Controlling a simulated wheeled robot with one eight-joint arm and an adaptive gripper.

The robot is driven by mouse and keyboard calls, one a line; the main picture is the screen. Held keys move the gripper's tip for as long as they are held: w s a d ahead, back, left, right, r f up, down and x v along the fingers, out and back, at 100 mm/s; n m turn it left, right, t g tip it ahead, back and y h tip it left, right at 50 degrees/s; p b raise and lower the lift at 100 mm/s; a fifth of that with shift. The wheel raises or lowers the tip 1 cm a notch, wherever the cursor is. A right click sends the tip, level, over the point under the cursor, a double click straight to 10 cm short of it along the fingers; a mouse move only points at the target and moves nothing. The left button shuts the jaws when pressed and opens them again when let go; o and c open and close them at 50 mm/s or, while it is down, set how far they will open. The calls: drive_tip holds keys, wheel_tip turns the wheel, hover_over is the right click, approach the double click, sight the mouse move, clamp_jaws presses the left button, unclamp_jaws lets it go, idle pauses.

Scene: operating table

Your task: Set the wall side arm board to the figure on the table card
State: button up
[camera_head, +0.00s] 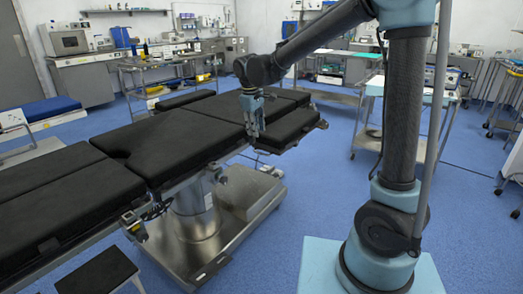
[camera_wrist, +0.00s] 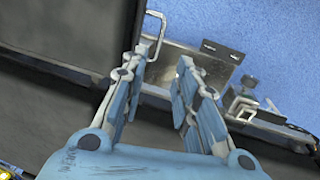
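The operating table (camera_head: 160,145) has black pads on a steel column and base. A narrow black pad (camera_head: 186,99) sticks out on its far side, toward the wall, like an arm board. Another black pad (camera_head: 290,131) lies on the near right side, beside my gripper (camera_head: 254,128). My gripper (camera_wrist: 163,82) points down with its fingers apart and nothing between them. A bent metal loop (camera_wrist: 155,32) shows just beyond the fingertips at the edge of a black pad (camera_wrist: 60,32). I cannot make out a card with a readable figure.
A metal clamp (camera_wrist: 245,103) on a rail is right of the fingers. A black step (camera_head: 101,274) stands at the front left. Instrument trolleys (camera_head: 172,62) stand behind the table. Blue floor (camera_head: 320,180) is open right of the table.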

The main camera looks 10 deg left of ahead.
sight(259, 148)
drive_tip(key=f, duration=0.3)
drive_tip(key=w+f, duration=0.1)
drive_tip(key=f, duration=0.6)
drive_tip(key=shift+w+d+f, duration=0.25)
drive_tip(key=shift+w+d, duration=0.1)
drive_tip(key=shift+c, duration=0.5)
